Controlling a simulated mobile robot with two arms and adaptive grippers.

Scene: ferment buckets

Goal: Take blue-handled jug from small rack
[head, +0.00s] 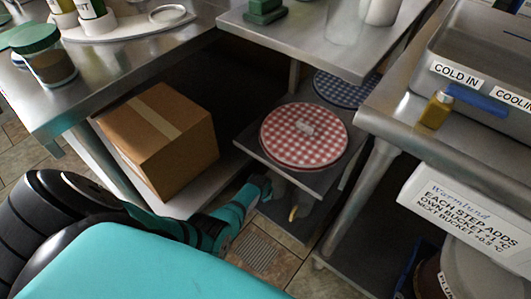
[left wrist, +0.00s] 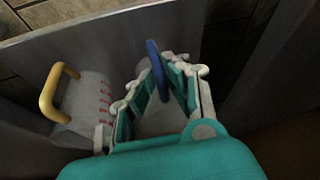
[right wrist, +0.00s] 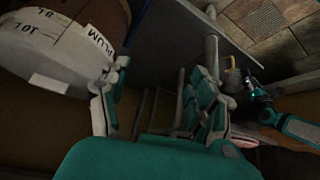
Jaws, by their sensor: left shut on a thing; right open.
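In the left wrist view the blue-handled jug (left wrist: 155,65) shows its blue handle upright between the fingers of my left gripper (left wrist: 150,90), which is shut on it. The jug's pale body is mostly hidden behind the fingers. A jug with a yellow handle (left wrist: 58,92) and red markings stands to its left on the grey shelf (left wrist: 110,35). In the head view my left gripper (head: 264,188) reaches below the upper shelf of the small rack (head: 327,180), by the yellow handle (head: 293,213). My right gripper (right wrist: 155,85) is open and empty.
A red-checked round cover (head: 300,138) lies on the rack's upper shelf, just above my left gripper. A cardboard box (head: 160,135) stands on the left. A metal table leg (head: 365,180) is on the right. A PLUM bucket (right wrist: 65,40) is close to my right gripper.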

